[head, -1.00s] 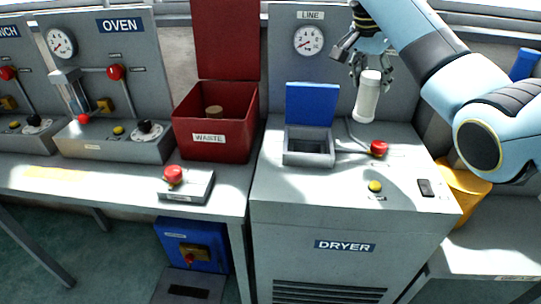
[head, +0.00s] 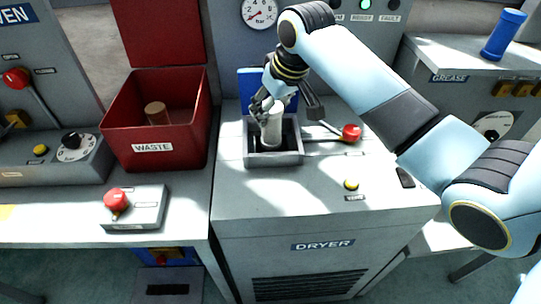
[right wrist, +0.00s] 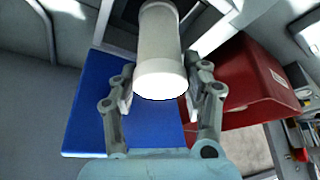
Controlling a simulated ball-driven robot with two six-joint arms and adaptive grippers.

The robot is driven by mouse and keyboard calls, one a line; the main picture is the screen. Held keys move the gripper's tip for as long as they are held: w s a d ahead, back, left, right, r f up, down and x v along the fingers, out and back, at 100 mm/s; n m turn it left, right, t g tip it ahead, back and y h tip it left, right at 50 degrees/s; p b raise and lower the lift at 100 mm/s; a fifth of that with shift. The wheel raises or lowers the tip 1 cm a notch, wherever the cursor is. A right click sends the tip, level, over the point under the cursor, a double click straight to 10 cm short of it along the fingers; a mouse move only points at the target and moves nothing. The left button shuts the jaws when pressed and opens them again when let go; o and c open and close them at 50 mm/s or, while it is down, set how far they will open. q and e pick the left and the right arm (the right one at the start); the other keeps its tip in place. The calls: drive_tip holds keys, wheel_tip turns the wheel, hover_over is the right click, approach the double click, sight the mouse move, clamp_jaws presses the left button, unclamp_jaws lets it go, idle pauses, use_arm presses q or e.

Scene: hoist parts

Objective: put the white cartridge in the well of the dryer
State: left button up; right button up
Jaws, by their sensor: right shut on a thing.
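The white cartridge (head: 271,128) is upright, its lower end at the mouth of the well (head: 274,158) on top of the dryer (head: 300,205). I cannot tell whether it touches the well floor. The well's blue lid (head: 250,84) stands open behind it. My right gripper (head: 268,108) is shut on the cartridge's upper part. In the right wrist view the cartridge (right wrist: 162,60) sits between the two fingers of my right gripper (right wrist: 160,85), the blue lid (right wrist: 130,110) beside them. My left gripper is not in view.
A red waste bin (head: 155,125), open, with a tan cylinder inside, stands left of the dryer. A red-knobbed lever (head: 351,132) and a yellow button (head: 351,184) are right of the well. A blue cylinder (head: 503,35) stands on the grease station at the far right.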

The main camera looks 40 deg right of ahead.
sight(271, 140)
wheel_tip(271, 140, down, 6)
drive_tip(key=shift+r, duration=0.2)
wheel_tip(271, 140, down, 4)
drive_tip(key=shift+r, duration=0.2)
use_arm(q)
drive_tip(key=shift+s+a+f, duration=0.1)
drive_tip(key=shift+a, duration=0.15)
use_arm(e)
drive_tip(key=shift+f, duration=0.1)
drive_tip(key=o, duration=1)
drive_tip(key=shift+f, duration=0.1)
drive_tip(key=shift+c, duration=0.2)
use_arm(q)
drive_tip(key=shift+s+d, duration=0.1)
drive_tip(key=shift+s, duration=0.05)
